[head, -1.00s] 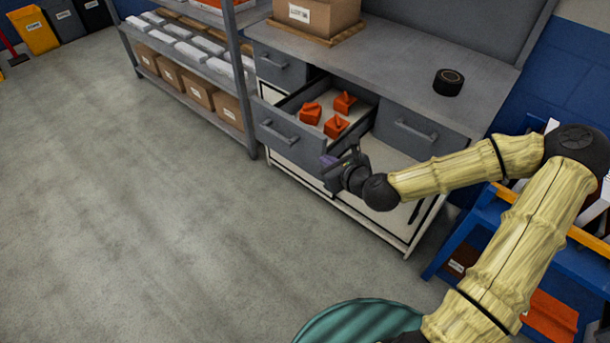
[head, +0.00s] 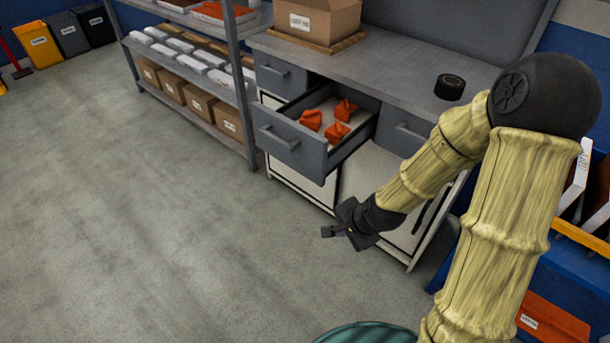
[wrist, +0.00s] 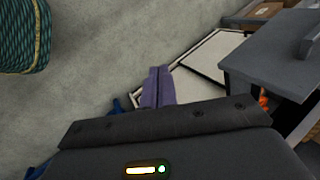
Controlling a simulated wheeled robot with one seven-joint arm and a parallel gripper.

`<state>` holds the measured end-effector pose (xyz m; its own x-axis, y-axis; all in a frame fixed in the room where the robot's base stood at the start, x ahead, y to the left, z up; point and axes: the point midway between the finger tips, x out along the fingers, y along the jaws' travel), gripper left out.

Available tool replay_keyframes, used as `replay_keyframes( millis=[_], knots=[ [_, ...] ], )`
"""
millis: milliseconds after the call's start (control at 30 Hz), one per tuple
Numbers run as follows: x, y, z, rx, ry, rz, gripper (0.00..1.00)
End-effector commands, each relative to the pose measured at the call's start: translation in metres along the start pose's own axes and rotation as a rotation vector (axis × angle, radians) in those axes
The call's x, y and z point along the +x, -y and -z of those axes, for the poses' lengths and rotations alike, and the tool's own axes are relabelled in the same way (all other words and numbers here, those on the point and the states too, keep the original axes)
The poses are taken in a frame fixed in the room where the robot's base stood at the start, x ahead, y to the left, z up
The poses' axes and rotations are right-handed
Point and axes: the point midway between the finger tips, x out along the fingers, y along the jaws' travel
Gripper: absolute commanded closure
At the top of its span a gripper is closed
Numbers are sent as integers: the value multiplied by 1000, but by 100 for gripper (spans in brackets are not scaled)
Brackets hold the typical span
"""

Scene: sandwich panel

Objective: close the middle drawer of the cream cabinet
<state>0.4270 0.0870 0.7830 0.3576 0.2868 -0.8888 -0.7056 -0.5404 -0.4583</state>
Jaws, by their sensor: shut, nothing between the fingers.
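The cabinet (head: 395,172) has a cream lower body, grey drawer fronts and a grey top. Its middle drawer (head: 290,143) is pulled well out, with a bar handle on its front. Several orange pieces (head: 338,131) lie inside it. In the wrist view the drawer (wrist: 270,72) is at the right, with its handle at the edge. My gripper (head: 326,232) is in front of the cabinet, lower than the drawer and to the right of its front, apart from it. Its purple fingers (wrist: 158,85) are together and hold nothing.
The left drawer (head: 281,73) and right drawer (head: 404,138) are shut. A cardboard box (head: 316,18) and black roll (head: 449,87) stand on the top. A shelf rack (head: 190,105) adjoins at left, a blue stand (head: 560,275) at right. The floor in front is free.

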Motion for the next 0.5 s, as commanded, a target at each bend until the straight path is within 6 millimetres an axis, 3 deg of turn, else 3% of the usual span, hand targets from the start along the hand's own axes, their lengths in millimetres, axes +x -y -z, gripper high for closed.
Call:
replay_keyframes(
  millis=[300, 500],
  knots=[
    [-54, -51, 19, -639, -56, -250, 100],
    [-91, -72, 19, -885, -21, -326, 100]
  ],
)
